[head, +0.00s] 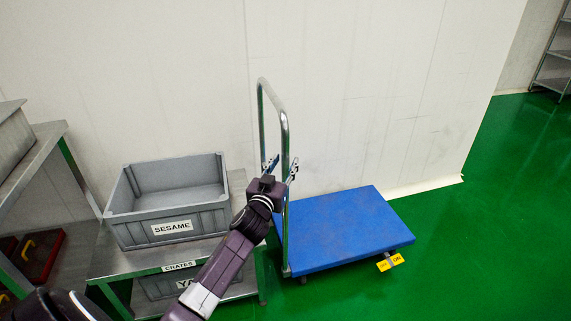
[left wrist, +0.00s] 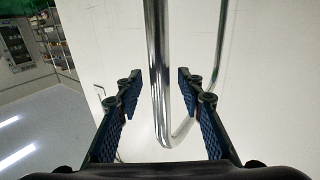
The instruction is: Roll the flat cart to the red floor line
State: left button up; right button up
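The flat cart has a blue deck (head: 345,228) and stands on the green floor beside the white wall. Its upright metal handle (head: 286,128) rises at the deck's left end. My left gripper (head: 281,167) is at the near post of the handle. In the left wrist view the handle bar (left wrist: 158,60) passes between the fingers of my left gripper (left wrist: 159,84). The fingers are spread, with a gap on each side of the bar. A yellow pedal (head: 389,261) marked ON sticks out at the deck's front right corner. No red floor line shows. My right gripper is not in view.
A grey SESAME crate (head: 130,229) sits on a metal stand labelled CRATES (head: 105,266), left of the cart. Another crate is on its lower shelf. The wall (head: 370,90) is close behind the cart. Open green floor (head: 480,240) lies to the right.

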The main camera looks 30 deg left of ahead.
pick_arm(q)
jog(key=shift+w+a, duration=0.2)
jog(key=shift+w, duration=0.45)
grip_shut()
